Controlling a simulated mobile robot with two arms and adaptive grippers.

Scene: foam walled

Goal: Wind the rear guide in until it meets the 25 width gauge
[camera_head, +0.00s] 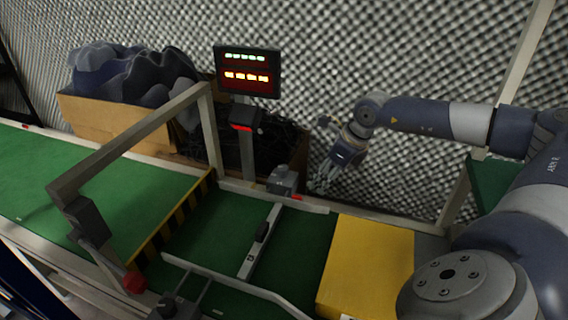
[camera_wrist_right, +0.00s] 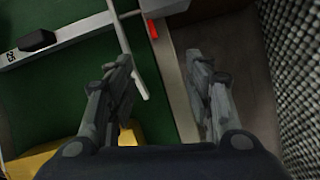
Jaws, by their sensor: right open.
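The width gauge (camera_head: 262,240) is a pale bar with a black grip, lying across the green belt; its 25 mark also shows in the right wrist view (camera_wrist_right: 12,54). The rear guide (camera_wrist_right: 130,52) is a thin pale rail near the gauge's far end; I cannot tell whether they touch. A grey housing (camera_head: 284,180) with a red part (camera_head: 297,198) sits on the rear side frame; the red part also shows in the wrist view (camera_wrist_right: 152,28). My right gripper (camera_head: 323,182) is open and empty, right of the housing. My left gripper is out of view.
A bent front guide rail (camera_head: 232,282) runs along the near side. A yellow block (camera_head: 368,262) lies right of the gauge. A display post (camera_head: 247,72) and cardboard boxes (camera_head: 120,122) stand behind. A frame arm with a red knob (camera_head: 134,282) spans the belt at left.

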